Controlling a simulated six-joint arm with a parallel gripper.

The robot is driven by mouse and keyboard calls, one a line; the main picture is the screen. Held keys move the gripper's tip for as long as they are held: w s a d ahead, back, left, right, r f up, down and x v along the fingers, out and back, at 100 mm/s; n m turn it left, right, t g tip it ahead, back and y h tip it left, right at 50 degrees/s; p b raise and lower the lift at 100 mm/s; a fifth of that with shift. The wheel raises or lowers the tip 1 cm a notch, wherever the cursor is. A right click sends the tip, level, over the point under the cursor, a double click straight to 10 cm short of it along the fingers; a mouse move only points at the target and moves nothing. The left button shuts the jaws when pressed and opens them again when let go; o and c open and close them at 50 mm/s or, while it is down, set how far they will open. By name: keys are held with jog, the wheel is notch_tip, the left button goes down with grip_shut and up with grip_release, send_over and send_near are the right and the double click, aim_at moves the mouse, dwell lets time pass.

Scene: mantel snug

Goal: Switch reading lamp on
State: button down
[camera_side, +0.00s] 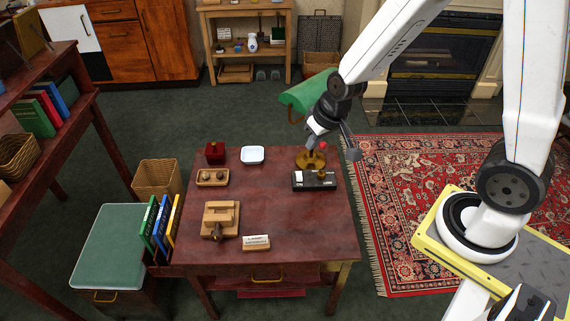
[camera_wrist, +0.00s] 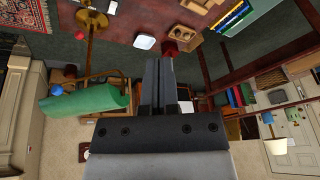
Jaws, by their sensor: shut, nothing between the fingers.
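The reading lamp stands at the back right of the dark red table (camera_side: 290,215), with a green shade (camera_side: 310,92) and a round brass base (camera_side: 311,160). In the wrist view the lamp hangs upside down at the left, with its green shade (camera_wrist: 85,102) and brass stem (camera_wrist: 91,45). A small red bead (camera_side: 323,146) shows near the base. A black box (camera_side: 315,181) with a white switch piece and a brass knob sits before the lamp. My gripper (camera_wrist: 159,64) is shut and empty.
On the table are a white dish (camera_side: 252,155), a red box (camera_side: 215,153), a wooden tray (camera_side: 213,177), a wooden block piece (camera_side: 221,219) and a label card (camera_side: 256,242). Upright books (camera_side: 160,225) stand at the left edge. The table's middle is clear.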

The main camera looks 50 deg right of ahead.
jog(key=w+d+f+m+t+h, duration=0.2)
jog(key=w+d+f+m, duration=0.25)
jog(key=w+f, duration=0.55)
jog(key=w+d+f+m+g+h, duration=0.1)
jog(key=w+d+f+m+h, duration=0.1)
jog(key=d+f, duration=0.5)
jog(key=shift+f+m+h, duration=0.35)
jog(key=shift+f+h, duration=0.25)
jog(key=shift+f, duration=1.6)
jog(key=shift+w+d, duration=0.1)
send_over(300, 175)
jog(key=s+a, duration=0.1)
jog(key=shift+a+f, duration=0.15)
jog(key=shift+f, duration=3.65)
jog(key=shift+s+a+f, duration=0.1)
jog(key=shift+f, duration=2.2)
jog(key=shift+s+f, duration=0.1)
